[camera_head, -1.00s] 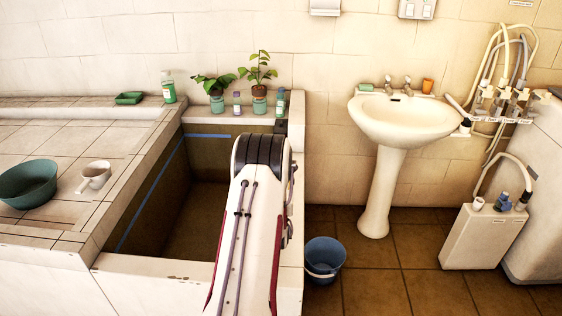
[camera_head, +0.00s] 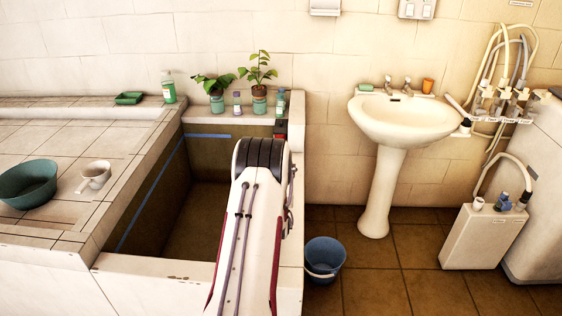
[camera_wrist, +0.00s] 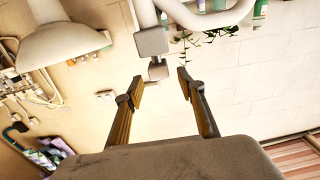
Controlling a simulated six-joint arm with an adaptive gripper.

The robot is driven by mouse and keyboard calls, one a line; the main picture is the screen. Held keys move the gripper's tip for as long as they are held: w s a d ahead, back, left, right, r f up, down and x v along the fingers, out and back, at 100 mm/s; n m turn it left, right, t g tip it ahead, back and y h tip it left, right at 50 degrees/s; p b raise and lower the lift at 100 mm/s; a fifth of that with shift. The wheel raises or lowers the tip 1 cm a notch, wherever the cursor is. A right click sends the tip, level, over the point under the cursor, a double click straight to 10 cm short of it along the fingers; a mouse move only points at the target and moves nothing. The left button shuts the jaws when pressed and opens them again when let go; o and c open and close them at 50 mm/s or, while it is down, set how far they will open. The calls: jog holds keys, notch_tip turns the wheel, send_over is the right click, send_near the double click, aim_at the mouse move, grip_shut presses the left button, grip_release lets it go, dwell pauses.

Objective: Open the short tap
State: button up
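Pale curved pipes (camera_wrist: 205,15) with blocky grey parts (camera_wrist: 152,42) show at the top middle of the wrist view, which looks upside down. They look like tap fittings, but I cannot tell which is the short tap. My gripper (camera_wrist: 161,80) is open and empty, its two fingers apart just below the smaller grey block in the picture. I cannot tell whether they touch. In the head view my arm hides this spot and the gripper. Two small taps (camera_head: 407,86) also stand on the white washbasin (camera_head: 404,120).
A tiled tank (camera_head: 205,225) lies left of my arm. Potted plants (camera_head: 259,103) and bottles (camera_head: 168,88) stand on its back ledge. A blue bucket (camera_head: 324,258) is on the floor at right. Hoses (camera_head: 522,60) hang at the far right.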

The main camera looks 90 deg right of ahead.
jog(key=shift+d, duration=2.2)
grip_shut()
